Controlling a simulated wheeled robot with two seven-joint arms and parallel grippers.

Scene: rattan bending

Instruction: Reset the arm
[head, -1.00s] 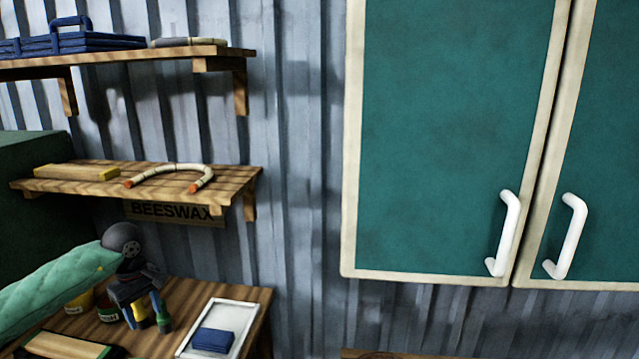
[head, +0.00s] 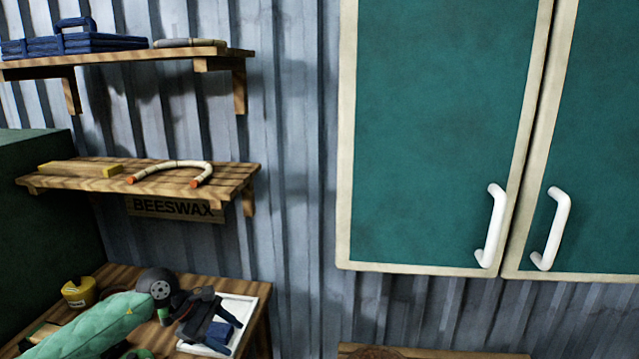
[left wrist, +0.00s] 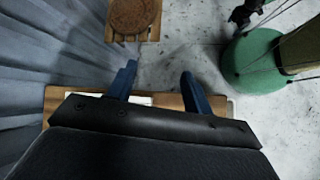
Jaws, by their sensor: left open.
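My left gripper (head: 212,340) comes in from the left on the green padded arm, at the lower left of the head view. It is open, low over the workbench (head: 115,275) and in front of the white tray (head: 254,300). The bench edge (left wrist: 170,98) and a strip of white show just past the gripper body.
A yellow pot (head: 78,293) stands on the bench. Above are a shelf (head: 225,185) with a bent rattan piece (head: 170,165) and a higher shelf with blue cases (head: 85,42). A green cabinet (head: 440,130) hangs at right. A round brown item (left wrist: 135,14) sits beyond bare floor.

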